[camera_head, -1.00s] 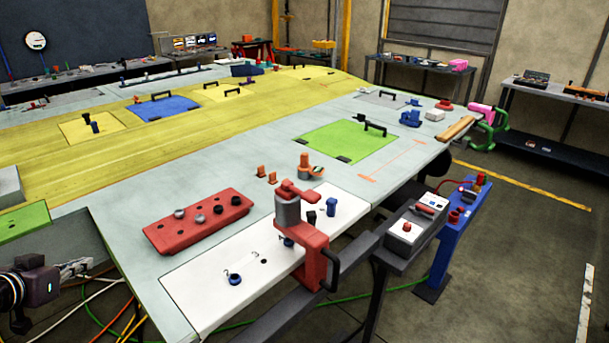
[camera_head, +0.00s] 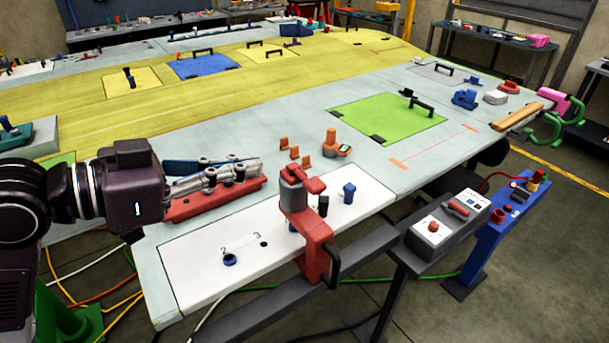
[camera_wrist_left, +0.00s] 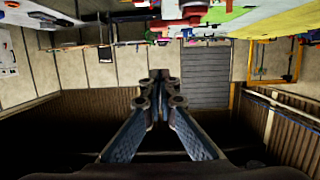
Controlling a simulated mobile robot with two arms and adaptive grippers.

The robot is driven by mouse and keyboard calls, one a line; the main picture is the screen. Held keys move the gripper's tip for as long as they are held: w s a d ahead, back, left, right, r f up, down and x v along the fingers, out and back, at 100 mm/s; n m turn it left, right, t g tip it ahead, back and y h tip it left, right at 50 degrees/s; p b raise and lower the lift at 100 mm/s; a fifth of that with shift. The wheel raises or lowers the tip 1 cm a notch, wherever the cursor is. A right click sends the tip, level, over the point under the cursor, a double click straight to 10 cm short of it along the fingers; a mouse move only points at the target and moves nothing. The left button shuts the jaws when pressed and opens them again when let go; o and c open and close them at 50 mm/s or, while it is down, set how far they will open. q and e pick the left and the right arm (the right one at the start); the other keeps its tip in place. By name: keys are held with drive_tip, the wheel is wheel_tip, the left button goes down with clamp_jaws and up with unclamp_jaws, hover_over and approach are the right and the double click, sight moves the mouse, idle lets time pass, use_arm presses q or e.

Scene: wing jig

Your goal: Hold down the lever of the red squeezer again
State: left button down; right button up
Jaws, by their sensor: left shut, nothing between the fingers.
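The red squeezer (camera_head: 318,238) stands upright at the front edge of the white panel. It has a grey cylinder and a red arm on top. A black curved handle (camera_head: 334,266) sticks out low on its right side; I cannot tell for sure whether this is the lever. My left gripper (camera_head: 256,168) is shut and empty, left of and behind the squeezer in the head view, apart from it, in front of part of the red block. Its closed fingers show in the left wrist view (camera_wrist_left: 160,79). My right gripper is not in view.
The red block (camera_head: 215,201) is partly hidden by my left gripper. Orange pieces (camera_head: 336,144) stand behind the squeezer. A blue knob (camera_head: 229,260) and a blue piece (camera_head: 349,193) sit on the white panel (camera_head: 195,272). A grey control box (camera_head: 447,224) stands to the right.

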use_arm(q)
drive_tip(key=p, duration=0.4)
hover_over(305, 178)
drive_tip(key=s, duration=0.4)
drive_tip(key=f, duration=0.4)
drive_tip(key=f+p, duration=0.1)
drive_tip(key=f, duration=0.1)
drive_tip(key=shift+w+f, duration=0.2)
drive_tip(key=shift+f, duration=0.1)
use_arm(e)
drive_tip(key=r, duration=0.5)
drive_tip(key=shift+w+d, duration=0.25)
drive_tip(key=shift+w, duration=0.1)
